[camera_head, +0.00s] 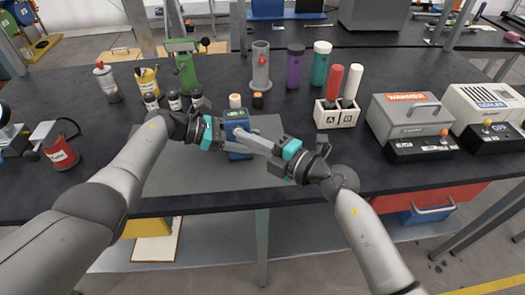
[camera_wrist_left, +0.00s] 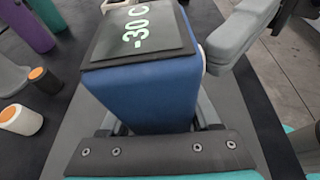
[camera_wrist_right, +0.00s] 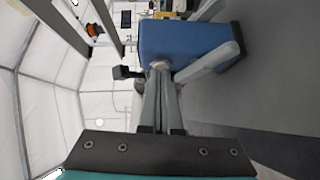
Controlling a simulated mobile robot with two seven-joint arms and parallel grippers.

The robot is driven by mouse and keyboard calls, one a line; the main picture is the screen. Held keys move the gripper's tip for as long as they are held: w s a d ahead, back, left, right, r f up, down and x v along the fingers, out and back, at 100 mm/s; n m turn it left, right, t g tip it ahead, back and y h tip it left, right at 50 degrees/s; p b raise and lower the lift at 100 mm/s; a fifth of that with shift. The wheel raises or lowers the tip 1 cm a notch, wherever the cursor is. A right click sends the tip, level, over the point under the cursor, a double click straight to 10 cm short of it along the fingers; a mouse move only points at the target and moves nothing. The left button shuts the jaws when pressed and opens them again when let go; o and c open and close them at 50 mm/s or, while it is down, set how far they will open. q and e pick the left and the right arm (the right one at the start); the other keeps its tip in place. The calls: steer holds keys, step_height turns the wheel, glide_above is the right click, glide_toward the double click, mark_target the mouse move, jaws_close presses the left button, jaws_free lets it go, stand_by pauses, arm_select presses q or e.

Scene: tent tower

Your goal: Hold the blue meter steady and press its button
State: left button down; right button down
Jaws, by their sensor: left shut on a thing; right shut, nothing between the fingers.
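The blue meter (camera_head: 237,125) stands upright above the grey mat. Its top display reads -30 C in the left wrist view (camera_wrist_left: 145,75). My left gripper (camera_head: 228,133) is shut on the meter's body, with its fingers along the sides. A pale round button sits on the meter's side in the right wrist view (camera_wrist_right: 160,65). My right gripper (camera_head: 243,135) is shut and empty, and its fingertips reach up to this button. I cannot tell whether the button is pushed in. The right fingers also show beside the meter in the left wrist view (camera_wrist_left: 240,38).
Small orange-capped (camera_head: 235,101) and black jars stand just behind the meter. A grey cylinder stand (camera_head: 261,68), purple (camera_head: 294,66) and teal bottles are further back. A white A/B rack (camera_head: 337,114) and grey boxes (camera_head: 410,115) stand right. The grey mat (camera_head: 190,172) has free room.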

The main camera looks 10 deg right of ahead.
arm_select(q)
steer(key=shift+s+d, duration=0.3)
steer(key=shift+w+a, duration=0.1)
steer(key=shift+a, duration=0.05)
arm_select(e)
steer(key=s+a+v, duration=0.2)
steer(key=v, duration=1)
steer(key=shift+s+d+r, duration=0.25)
steer(key=shift+d, duration=0.05)
stand_by(0.3)
arm_select(q)
steer(key=c, duration=0.5)
jaws_free()
steer(key=o, duration=0.5)
steer(key=shift+c, duration=0.2)
steer(key=shift+a, duration=0.1)
